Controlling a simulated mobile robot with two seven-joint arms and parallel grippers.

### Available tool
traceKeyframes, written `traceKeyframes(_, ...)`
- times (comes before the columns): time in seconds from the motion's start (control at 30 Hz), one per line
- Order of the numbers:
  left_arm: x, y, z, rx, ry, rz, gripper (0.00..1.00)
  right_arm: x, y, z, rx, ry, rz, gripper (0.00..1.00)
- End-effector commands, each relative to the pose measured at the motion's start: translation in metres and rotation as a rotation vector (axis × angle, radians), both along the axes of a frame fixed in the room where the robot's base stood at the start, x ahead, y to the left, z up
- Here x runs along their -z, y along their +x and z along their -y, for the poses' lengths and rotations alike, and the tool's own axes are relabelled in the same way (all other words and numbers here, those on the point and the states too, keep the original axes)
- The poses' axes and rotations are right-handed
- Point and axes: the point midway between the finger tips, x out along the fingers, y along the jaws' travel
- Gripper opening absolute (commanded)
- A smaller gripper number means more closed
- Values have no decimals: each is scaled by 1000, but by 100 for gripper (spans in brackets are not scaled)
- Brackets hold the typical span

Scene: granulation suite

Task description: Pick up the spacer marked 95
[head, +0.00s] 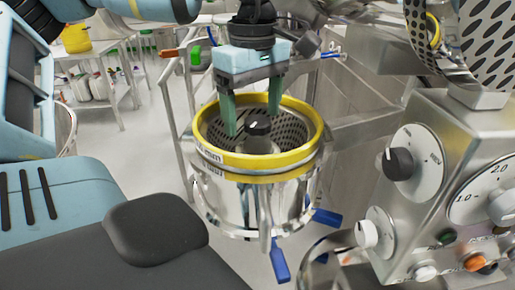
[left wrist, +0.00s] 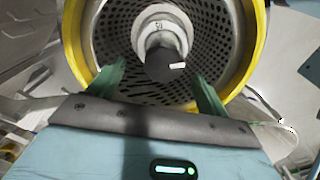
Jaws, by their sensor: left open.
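My left gripper (head: 251,122) is open, its two green fingers pointing down into a yellow-rimmed perforated metal basket (head: 212,142). A dark knob (head: 258,126) with a white mark stands in the basket's middle, between the fingers in the picture. In the left wrist view the open left gripper (left wrist: 160,69) has a finger to each side of the dark knob (left wrist: 163,67), with gaps showing. A pale round collar (left wrist: 160,20) sits around the post by the knob; it carries small marks too blurred to read surely, so I cannot confirm a 95. My right gripper is not in view.
The yellow rim (left wrist: 72,45) surrounds the fingers closely. A control panel (head: 425,180) with dials and buttons stands at the right. Blue-handled levers (head: 279,262) stick out below the basket. A table with a yellow container (head: 76,38) stands at the back left.

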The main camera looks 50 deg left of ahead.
Motion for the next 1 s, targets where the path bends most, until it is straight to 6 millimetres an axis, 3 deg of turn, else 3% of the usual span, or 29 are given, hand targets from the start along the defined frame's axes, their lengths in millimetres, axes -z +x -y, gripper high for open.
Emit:
traceKeyframes(0.27, 10, -1, 0, -1, -2, 1, 78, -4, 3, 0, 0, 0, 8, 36)
traceKeyframes(0.7, 56, -3, -1, -2, -3, 3, 78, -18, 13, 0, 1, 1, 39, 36)
traceKeyframes(0.93, 58, -3, -1, -3, -2, 3, 78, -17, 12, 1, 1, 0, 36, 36)
traceKeyframes(1.0, 58, -3, -1, -3, -2, 3, 71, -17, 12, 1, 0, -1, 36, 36)
